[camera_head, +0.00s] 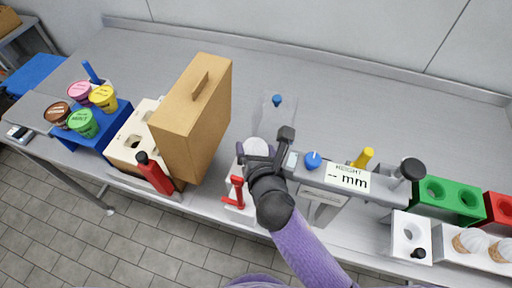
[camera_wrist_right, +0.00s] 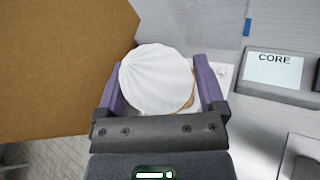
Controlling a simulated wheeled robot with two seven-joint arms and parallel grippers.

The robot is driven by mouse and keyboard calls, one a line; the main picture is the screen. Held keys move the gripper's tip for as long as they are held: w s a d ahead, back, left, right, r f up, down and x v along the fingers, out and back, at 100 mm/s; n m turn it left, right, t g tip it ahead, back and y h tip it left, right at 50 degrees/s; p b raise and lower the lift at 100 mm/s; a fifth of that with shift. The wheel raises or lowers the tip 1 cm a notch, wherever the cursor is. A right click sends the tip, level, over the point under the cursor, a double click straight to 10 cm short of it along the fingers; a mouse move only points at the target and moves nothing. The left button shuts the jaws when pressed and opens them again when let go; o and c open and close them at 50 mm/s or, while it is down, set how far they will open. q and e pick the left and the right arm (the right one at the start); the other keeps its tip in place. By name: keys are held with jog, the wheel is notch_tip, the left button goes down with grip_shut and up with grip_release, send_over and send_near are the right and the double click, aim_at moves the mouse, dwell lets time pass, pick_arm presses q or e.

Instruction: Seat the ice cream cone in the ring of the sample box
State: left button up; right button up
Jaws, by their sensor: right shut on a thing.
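My right gripper (camera_head: 262,155) is shut on the ice cream cone (camera_head: 257,147), near the middle of the head view. In the right wrist view the white swirled ice cream (camera_wrist_right: 156,78) sits between the two purple fingers, with a sliver of tan cone at its right edge. The cone's lower part is hidden by the ice cream and gripper. A tall brown box (camera_head: 191,120) with a handle stands just left of the gripper. I cannot tell which box is the sample box, and no ring shows clearly. My left gripper is not in view.
A white fixture with a red clamp (camera_head: 237,190) is below the gripper. A cream block with holes (camera_head: 120,153), a red bottle (camera_head: 155,174) and a blue cup stand (camera_head: 66,137) are left. The counter's back is clear.

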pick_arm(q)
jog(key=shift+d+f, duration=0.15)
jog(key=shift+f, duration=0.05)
pick_arm(e)
jog(key=shift+f, duration=0.25)
jog(key=o, duration=0.6)
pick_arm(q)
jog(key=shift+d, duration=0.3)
